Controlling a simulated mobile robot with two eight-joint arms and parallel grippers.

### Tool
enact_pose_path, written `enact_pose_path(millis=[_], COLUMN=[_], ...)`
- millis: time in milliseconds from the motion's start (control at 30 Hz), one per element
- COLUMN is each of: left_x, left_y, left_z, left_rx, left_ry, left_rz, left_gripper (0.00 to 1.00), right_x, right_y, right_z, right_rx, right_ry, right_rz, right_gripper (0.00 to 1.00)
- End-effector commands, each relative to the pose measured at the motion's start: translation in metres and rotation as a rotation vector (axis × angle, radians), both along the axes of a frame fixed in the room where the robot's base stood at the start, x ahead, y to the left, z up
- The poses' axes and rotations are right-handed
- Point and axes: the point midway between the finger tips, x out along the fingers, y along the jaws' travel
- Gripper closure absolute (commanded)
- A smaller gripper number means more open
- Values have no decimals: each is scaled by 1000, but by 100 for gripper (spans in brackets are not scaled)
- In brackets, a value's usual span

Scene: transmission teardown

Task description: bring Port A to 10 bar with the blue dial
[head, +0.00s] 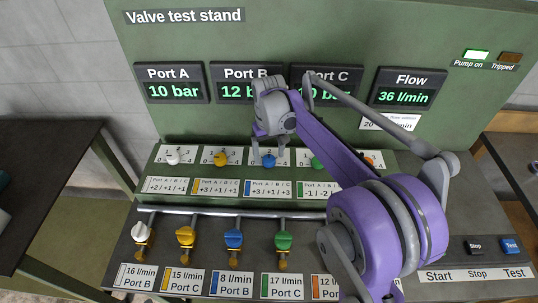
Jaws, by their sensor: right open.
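The Port A display (173,83) on the green valve test stand reads 10 bar. The blue dial (269,160) sits in the upper row, with a label reading +3 / +1 / +3 below it. My right gripper (268,150) is directly at the blue dial, with its open fingers pointing down at it. I cannot tell whether the fingers touch the dial. My right arm covers part of the Port C display and part of the dial row. My left gripper is not in view.
White (173,157), yellow (221,158) and green dials stand beside the blue one. Several lever valves, including a blue valve (234,240), line the pipe in front. The Port B display (247,83) is partly covered. Flow (407,87) reads 36 l/min. The Pump on lamp (476,55) is lit green.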

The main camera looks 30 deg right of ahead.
Motion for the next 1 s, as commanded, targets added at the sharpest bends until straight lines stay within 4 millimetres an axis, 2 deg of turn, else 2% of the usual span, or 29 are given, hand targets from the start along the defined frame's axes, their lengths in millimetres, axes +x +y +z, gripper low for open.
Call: enact_pose_path(millis=[300, 500, 633, 1000], left_x=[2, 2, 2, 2], left_y=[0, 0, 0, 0], left_z=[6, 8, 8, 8], left_rx=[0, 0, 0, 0], left_ry=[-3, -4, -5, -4], left_rz=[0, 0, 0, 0], left_gripper=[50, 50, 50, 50], right_x=[0, 0, 0, 0], right_y=[0, 0, 0, 0], right_z=[64, 90, 97, 97], right_rx=[0, 0, 0, 0], right_ry=[0, 0, 0, 0], right_rz=[0, 0, 0, 0], right_gripper=[18, 18, 18, 18])
